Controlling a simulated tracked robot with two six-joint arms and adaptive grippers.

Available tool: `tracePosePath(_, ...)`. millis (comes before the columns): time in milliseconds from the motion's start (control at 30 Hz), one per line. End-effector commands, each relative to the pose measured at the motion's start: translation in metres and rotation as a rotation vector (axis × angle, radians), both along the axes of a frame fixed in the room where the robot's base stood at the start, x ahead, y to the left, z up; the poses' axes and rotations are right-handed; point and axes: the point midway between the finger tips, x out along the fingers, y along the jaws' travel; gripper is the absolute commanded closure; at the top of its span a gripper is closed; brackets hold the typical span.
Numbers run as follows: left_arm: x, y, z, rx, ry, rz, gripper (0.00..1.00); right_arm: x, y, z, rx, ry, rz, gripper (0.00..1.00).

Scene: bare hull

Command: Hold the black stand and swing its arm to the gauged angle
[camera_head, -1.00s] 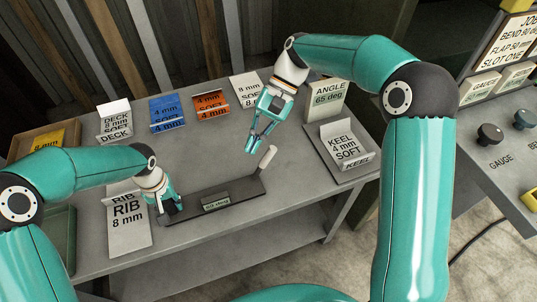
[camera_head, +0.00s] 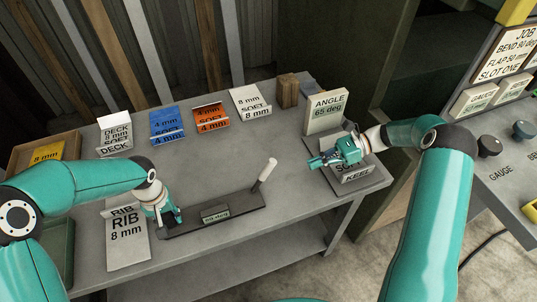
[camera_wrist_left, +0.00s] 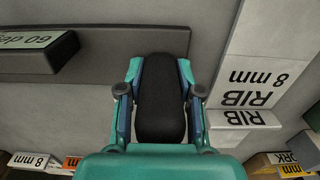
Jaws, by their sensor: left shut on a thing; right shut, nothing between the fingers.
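The black stand (camera_head: 240,203) lies along the front of the grey table, with a small plate on its front that reads "60 deg" in the left wrist view (camera_wrist_left: 32,45). Its arm ends in a pale handle (camera_head: 267,171) that tilts up to the right at the right end. My left gripper (camera_head: 171,217) is shut on the stand's black rounded post (camera_wrist_left: 160,100) at the left end. A sign (camera_head: 326,112) reads "ANGLE 65 deg".
The RIB 8 mm holder (camera_head: 127,250) stands close left of the stand. DECK (camera_head: 115,135), blue (camera_head: 164,123), orange (camera_head: 210,115) and white (camera_head: 250,100) holders line the back. A wooden block (camera_head: 288,91) stands behind. The table middle is clear. A control panel (camera_head: 505,170) is at right.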

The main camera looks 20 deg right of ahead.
Motion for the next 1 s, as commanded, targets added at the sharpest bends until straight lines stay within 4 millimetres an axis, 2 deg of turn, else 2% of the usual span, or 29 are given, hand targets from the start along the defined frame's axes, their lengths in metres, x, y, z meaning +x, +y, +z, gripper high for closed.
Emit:
tracePosePath(33, 0.0, 0.0, 0.0, 0.0, -0.001, 0.001, 1.0, 0.001, 0.011, -0.002, 0.004, 0.002, 0.004, 1.0)
tracePosePath(333, 0.0, 0.0, 0.0, 0.0, -0.001, 0.001, 1.0, 0.009, 0.069, -0.022, 0.002, 0.002, 0.004, 1.0)
tracePosePath(500, 0.0, 0.0, 0.0, 0.0, -0.001, 0.001, 1.0, 0.015, 0.089, -0.008, -0.001, -0.001, 0.003, 1.0)
tracePosePath(700, 0.0, 0.0, 0.0, 0.0, -0.001, 0.001, 1.0, 0.017, 0.098, -0.003, -0.002, -0.001, 0.0, 1.0)
tracePosePath(1000, 0.0, 0.0, 0.0, 0.0, -0.001, 0.001, 1.0, 0.017, 0.099, -0.003, -0.002, -0.001, 0.0, 1.0)
